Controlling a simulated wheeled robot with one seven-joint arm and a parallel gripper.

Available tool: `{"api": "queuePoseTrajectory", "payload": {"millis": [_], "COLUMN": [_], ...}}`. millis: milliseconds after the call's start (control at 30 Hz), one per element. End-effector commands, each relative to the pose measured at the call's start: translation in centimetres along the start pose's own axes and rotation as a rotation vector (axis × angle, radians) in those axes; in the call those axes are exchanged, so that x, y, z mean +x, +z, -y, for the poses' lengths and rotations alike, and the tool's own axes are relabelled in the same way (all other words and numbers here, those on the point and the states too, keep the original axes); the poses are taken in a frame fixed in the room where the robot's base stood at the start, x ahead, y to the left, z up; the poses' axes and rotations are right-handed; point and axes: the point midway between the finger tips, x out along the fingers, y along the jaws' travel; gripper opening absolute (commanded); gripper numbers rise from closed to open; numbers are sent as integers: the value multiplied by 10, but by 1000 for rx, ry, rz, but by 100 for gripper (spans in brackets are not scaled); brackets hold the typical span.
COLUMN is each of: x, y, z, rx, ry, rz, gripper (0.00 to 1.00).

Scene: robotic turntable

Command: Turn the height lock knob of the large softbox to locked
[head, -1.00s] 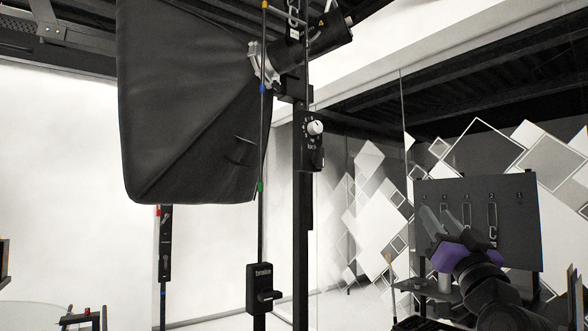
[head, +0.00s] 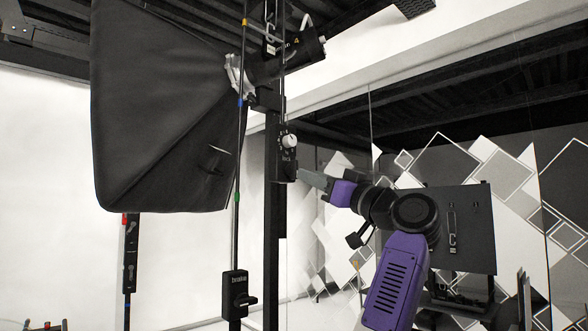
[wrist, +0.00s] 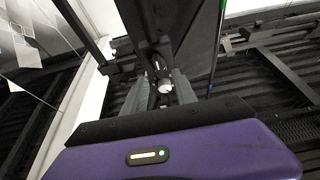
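The large softbox (head: 160,110) is black and hangs at upper left in the head view. Its height lock knob (head: 289,141) is white, on a black plate on the dark upright post (head: 272,220), with a "lock" label below it. In the wrist view a white round knob (wrist: 165,88) shows ahead, between my fingers. My purple gripper (head: 312,178) points left toward the post, its tips just below and right of the knob. In the wrist view my gripper (wrist: 160,82) has its two grey fingers apart, and I cannot tell whether they touch anything. The knob's exact setting is too small to read.
A black "brake" box (head: 236,295) with a lever is low on a thin stand left of the post. A thin rod (head: 239,150) runs upright beside the softbox. A dark panel (head: 475,230) stands behind my arm at right.

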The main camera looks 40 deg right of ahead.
Motion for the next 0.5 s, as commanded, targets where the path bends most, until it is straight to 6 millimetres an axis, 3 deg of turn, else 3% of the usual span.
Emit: {"api": "queuePoseTrajectory", "payload": {"millis": [300, 500], "x": [49, 62], "y": [-2, -1], "z": [1, 0], "rx": [3, 1], "ry": [-1, 2], "rz": [0, -1], "gripper": [34, 34]}}
